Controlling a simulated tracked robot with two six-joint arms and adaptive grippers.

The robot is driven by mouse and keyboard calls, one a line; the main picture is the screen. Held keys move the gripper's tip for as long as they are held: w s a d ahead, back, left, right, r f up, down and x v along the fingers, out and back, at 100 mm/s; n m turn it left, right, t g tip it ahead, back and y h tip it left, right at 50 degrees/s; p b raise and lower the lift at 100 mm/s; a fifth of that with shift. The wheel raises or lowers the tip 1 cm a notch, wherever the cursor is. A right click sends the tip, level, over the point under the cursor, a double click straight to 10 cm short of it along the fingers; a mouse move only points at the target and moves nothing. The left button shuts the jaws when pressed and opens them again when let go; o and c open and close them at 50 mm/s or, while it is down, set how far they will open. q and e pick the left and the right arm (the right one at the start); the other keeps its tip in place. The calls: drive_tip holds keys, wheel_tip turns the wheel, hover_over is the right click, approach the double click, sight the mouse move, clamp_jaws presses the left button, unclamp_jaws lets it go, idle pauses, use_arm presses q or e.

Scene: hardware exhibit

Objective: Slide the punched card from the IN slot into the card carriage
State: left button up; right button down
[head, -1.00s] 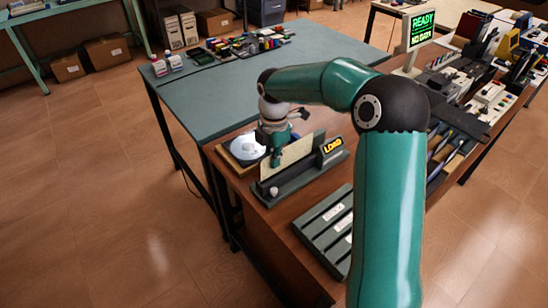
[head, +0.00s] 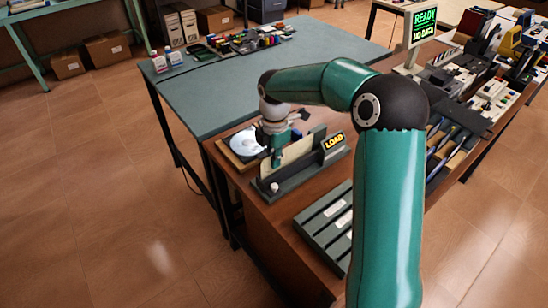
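The punched card (head: 297,152), a cream sheet, stands upright on edge in the dark green card carriage (head: 290,184) beside the lit LOAD sign. Its lower edge is hidden by the carriage's front wall. My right gripper (head: 277,152) is over the card's left part, one finger in front of its face; it appears shut on the card, though the far finger is hidden. A grey-green slotted tray (head: 318,232) with white labels lies in front, partly behind my arm; I cannot read which slot is IN. My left gripper is not in view.
A white disc (head: 246,143) on a wooden base is just left of the gripper. A READY screen (head: 424,22) stands at the back right, beside several devices. The green table (head: 220,95) behind has free room in its middle.

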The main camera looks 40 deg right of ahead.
drive_tip(key=shift+f+b, duration=0.55)
drive_tip(key=shift+f, duration=0.5)
drive_tip(key=c, duration=1.2)
unclamp_jaws()
drive_tip(key=shift+c, duration=0.2)
wheel_tip(320, 180, up, 8)
drive_tip(key=p, duration=0.7)
